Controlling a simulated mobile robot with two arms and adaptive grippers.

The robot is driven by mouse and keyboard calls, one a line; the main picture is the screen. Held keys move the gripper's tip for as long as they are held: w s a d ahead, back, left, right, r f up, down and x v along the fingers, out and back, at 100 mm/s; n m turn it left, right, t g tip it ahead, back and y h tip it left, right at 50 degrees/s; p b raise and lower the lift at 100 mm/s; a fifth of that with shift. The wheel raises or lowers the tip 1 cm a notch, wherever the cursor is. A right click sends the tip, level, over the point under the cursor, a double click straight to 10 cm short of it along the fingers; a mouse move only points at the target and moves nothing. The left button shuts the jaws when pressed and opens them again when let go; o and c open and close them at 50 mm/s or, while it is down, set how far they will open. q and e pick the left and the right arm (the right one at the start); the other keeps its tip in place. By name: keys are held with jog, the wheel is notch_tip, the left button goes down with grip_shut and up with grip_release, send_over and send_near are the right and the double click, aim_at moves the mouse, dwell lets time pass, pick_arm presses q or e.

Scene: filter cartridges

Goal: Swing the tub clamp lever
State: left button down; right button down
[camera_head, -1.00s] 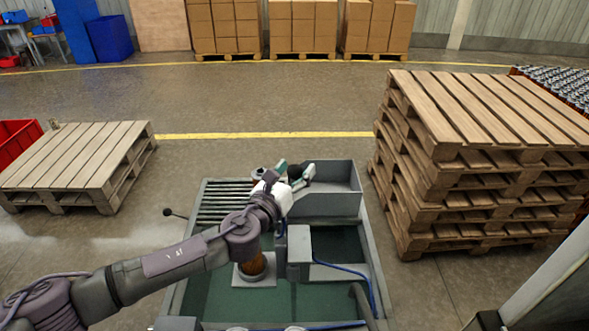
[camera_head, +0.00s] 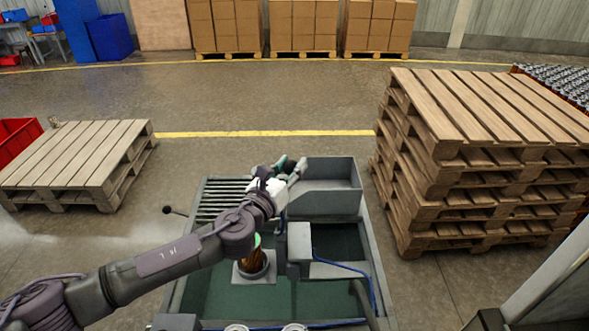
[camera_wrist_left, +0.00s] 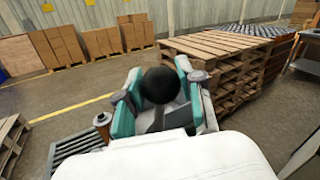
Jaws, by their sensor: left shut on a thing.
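My left gripper (camera_head: 292,166) reaches over the far part of the grey tub (camera_head: 374,262). In the left wrist view its teal fingers (camera_wrist_left: 158,98) are shut around a black ball knob (camera_wrist_left: 160,85). The knob appears to be the lever's end; the rest of that lever is hidden by the gripper. Another black knob (camera_head: 167,210) on a thin rod sticks out from the tub's left side, apart from the gripper. An amber cartridge (camera_head: 254,262) with a green top stands upright in a holder inside the tub. My right gripper is not in view.
A slatted rack (camera_head: 222,200) and a grey bin (camera_head: 335,203) sit at the tub's far end. A grey box (camera_head: 299,243) with a blue hose stands mid-tub. Stacked pallets (camera_head: 470,165) rise close on the right; a low pallet (camera_head: 80,160) lies left.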

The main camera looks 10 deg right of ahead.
pick_arm(q)
jog(key=w+a+f+n+t+b, duration=0.2)
jog(key=a+n+b, duration=0.4)
jog(key=a+b, duration=0.6)
jog(key=shift+w+n+t+h+b, duration=0.2)
jog(key=shift+n+t+h+b, duration=0.15)
jog(key=shift+t+b, duration=0.35)
jog(key=c, duration=0.7)
grip_release()
jog(key=v, duration=1.2)
jog(key=shift+a, duration=0.1)
